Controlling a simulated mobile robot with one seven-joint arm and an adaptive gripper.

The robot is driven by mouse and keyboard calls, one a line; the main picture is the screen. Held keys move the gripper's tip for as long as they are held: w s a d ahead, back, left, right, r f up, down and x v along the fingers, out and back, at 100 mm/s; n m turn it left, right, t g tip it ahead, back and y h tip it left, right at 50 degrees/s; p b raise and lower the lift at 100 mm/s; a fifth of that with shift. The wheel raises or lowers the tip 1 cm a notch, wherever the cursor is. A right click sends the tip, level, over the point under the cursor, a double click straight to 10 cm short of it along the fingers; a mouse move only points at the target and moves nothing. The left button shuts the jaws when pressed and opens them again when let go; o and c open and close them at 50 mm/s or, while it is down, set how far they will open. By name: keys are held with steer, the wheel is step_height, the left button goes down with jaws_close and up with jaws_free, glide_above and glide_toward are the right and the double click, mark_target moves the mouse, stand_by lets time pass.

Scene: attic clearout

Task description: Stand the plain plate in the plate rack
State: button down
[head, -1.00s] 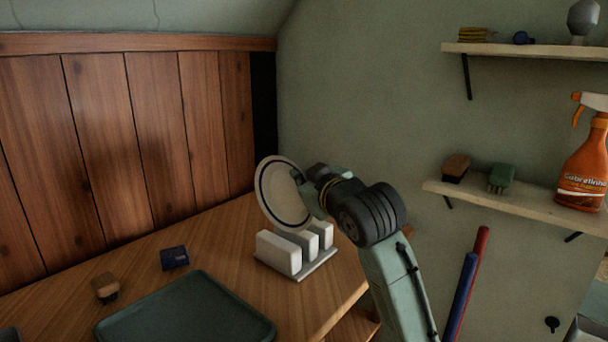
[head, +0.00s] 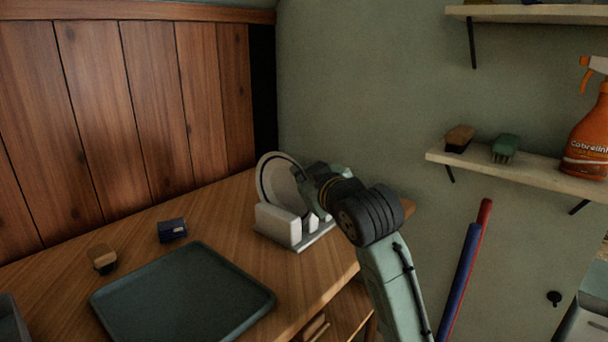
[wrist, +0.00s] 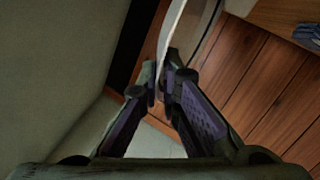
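The rack (head: 278,223) has thick white upright blocks on a grey base. The plate's lower part is hidden behind the front block, so I cannot tell if it touches the rack's base. My gripper (head: 299,184) holds the plate's right edge from the right. In the wrist view, my fingers (wrist: 161,84) are closed on the rim of the plate (wrist: 176,38), which is seen nearly edge-on.
A dark green tray (head: 185,297) lies at the table's front. A wood-backed brush (head: 102,259) and a dark blue box (head: 172,230) lie left of the rack. A wall shelf (head: 500,165) with brushes and an orange spray bottle (head: 590,135) is at right.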

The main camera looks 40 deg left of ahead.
steer(key=shift+f+b, duration=0.55)
steer(key=shift+f, duration=0.3)
stand_by(0.6)
steer(key=c, duration=1.7)
jaws_free()
steer(key=shift+d, duration=0.1)
steer(key=v, duration=1.2)
